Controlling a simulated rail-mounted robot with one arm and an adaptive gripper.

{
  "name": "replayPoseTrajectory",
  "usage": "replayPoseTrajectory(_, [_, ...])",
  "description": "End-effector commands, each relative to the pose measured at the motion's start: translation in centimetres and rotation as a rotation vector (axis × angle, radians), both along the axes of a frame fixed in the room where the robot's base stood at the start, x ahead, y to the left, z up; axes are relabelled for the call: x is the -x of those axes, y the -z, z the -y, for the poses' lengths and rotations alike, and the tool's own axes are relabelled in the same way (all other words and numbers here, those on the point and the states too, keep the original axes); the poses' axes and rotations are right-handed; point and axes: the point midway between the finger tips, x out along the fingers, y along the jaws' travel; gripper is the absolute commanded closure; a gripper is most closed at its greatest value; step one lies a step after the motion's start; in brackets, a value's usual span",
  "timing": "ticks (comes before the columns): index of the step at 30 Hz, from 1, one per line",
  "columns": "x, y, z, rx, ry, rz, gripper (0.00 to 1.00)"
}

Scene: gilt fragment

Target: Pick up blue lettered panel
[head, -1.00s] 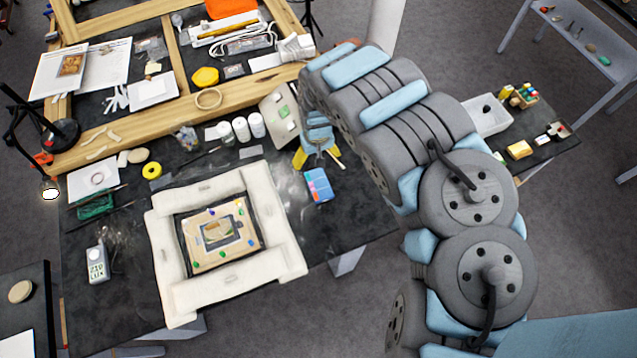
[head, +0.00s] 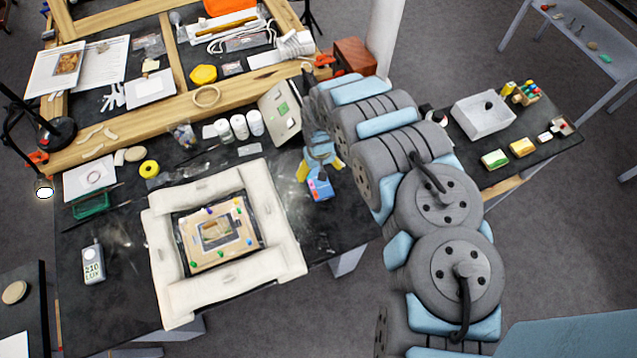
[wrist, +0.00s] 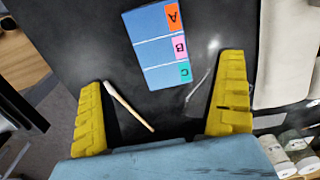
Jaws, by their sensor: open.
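The blue lettered panel (wrist: 160,48) lies on the black table, with an orange A, a pink B and a green C tab along one edge. In the wrist view it is beyond my fingertips, at the top centre. My gripper (wrist: 165,85) has its two yellow fingers wide apart, with nothing held between them. In the head view the panel (head: 320,188) is directly by my gripper (head: 312,172), partly covered by it. In that view I cannot tell the gap between fingers and panel.
A thin wooden stick with a pale tip (wrist: 128,106) lies between my fingers' view lines. A white padded frame (head: 285,255) around a small picture sits left of the panel. White jars (head: 240,127) and a leaning cream board (head: 281,110) stand behind.

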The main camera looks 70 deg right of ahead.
Motion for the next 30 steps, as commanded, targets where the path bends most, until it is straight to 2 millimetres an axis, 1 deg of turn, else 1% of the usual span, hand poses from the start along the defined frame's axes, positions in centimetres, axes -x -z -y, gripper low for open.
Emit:
replayPoseTrajectory(1, [0.0, 0.5, -0.1, -0.001, 0.000, 0.000, 0.00])
replayPoseTrajectory(9, [0.0, 2.5, -0.1, -0.003, 0.001, 0.000, 0.00])
replayPoseTrajectory(20, [0.0, 3.4, 0.1, 0.000, 0.001, 0.000, 0.00])
replayPoseTrajectory(30, [-0.4, 5.0, 0.2, 0.001, 0.000, 0.003, 0.00])
